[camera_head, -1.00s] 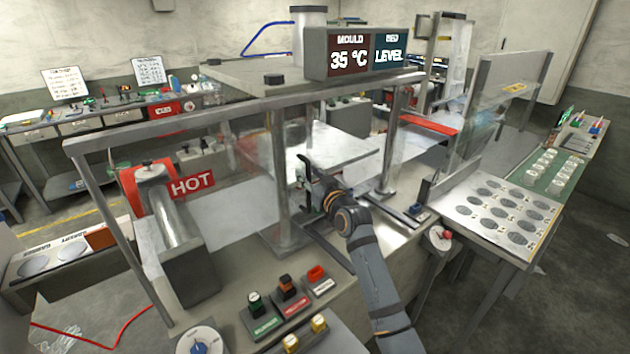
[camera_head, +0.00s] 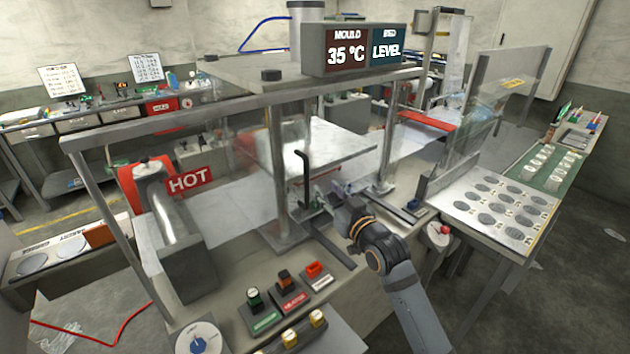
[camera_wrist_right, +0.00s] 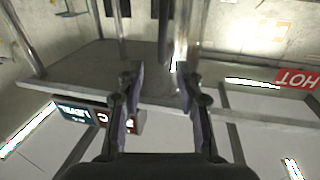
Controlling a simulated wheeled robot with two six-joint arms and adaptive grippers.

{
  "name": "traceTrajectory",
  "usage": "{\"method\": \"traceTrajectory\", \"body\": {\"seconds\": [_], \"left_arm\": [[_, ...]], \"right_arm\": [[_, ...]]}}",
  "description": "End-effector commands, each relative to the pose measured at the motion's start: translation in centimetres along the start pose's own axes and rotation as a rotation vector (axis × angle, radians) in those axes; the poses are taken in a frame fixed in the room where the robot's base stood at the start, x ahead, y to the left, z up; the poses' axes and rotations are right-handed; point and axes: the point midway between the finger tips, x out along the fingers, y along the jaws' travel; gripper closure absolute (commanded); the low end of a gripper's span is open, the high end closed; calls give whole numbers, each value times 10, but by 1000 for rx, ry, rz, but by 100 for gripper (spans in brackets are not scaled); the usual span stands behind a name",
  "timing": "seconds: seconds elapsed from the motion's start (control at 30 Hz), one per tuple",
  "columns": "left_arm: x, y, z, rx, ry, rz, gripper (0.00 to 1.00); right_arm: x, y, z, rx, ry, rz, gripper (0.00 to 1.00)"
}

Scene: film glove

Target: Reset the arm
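My right arm (camera_head: 400,285) reaches in from the bottom of the head view. My right gripper (camera_head: 338,192) is in front of the press, at the height of the bed. In the right wrist view my right gripper (camera_wrist_right: 157,80) has its two fingers apart, with nothing held between them. A black bent handle (camera_head: 305,175) stands upright just left of the gripper in the head view, with a visible space between them. My left arm and gripper are not in view.
The metal frame and grey plate (camera_head: 325,145) are close behind the gripper. A HOT sign (camera_head: 190,180) marks the cylinder at left. Buttons (camera_head: 293,295) sit on the front panel. A tray of round discs (camera_head: 460,215) is at right.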

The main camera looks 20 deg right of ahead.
Motion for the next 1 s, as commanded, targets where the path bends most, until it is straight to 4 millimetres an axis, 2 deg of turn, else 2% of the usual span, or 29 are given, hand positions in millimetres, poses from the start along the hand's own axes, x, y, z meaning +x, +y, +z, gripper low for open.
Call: {"method": "traceTrajectory", "body": {"seconds": [0.1, 0.17, 0.27, 0.37, 0.4, 0.5, 0.6, 0.7, 0.9, 0.93, 1.0], "left_arm": [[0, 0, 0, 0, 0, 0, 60], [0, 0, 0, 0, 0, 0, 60], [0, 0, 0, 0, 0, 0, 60], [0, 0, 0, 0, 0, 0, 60], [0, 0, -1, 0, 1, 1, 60], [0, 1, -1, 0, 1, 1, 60], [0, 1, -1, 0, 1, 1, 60], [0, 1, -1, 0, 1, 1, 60], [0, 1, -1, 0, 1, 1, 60], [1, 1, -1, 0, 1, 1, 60], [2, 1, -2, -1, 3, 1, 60]], "right_arm": [[-1, 0, 2, 0, -7, 0, 64], [-5, -2, 14, -2, -43, 2, 64], [-25, -7, 57, -9, -187, 10, 64], [-66, -13, 120, -18, -417, 27, 64], [-86, -15, 143, -23, -510, 36, 64], [-134, -18, 186, -29, -709, 57, 64], [-178, -20, 215, -34, -870, 78, 64], [-218, -21, 235, -34, -1007, 97, 64], [-293, -24, 258, -32, -1248, 135, 64], [-299, -24, 266, -31, -1273, 140, 64], [-289, -19, 295, -29, -1277, 141, 64]]}}
